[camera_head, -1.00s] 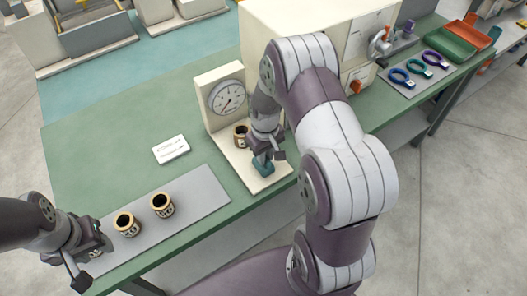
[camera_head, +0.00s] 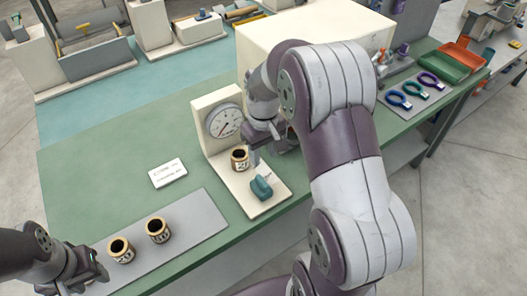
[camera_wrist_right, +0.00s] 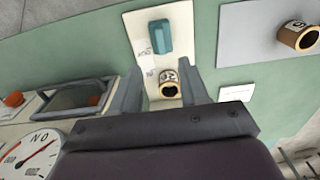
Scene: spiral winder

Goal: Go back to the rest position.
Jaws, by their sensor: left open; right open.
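My right gripper (camera_wrist_right: 163,88) is open and empty. In the wrist view its fingers are to either side of a labelled black-and-tan cylinder (camera_wrist_right: 169,84), seemingly above it and apart from it. This cylinder (camera_head: 240,160) stands upright on the cream base of the dial gauge stand (camera_head: 222,122), in front of the dial. A teal block (camera_head: 261,188) sits on the same base, clear of the gripper. My left gripper (camera_head: 88,276) is open at the lower left, near the grey mat's left end. Its fingertips are partly hard to make out.
Two similar cylinders (camera_head: 120,250) (camera_head: 157,230) stand on the grey mat (camera_head: 197,213). A white card (camera_head: 168,173) lies behind it. A large cream machine (camera_head: 330,28), coloured rings (camera_head: 415,90) and trays (camera_head: 447,65) are to the right. The green table's left part is clear.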

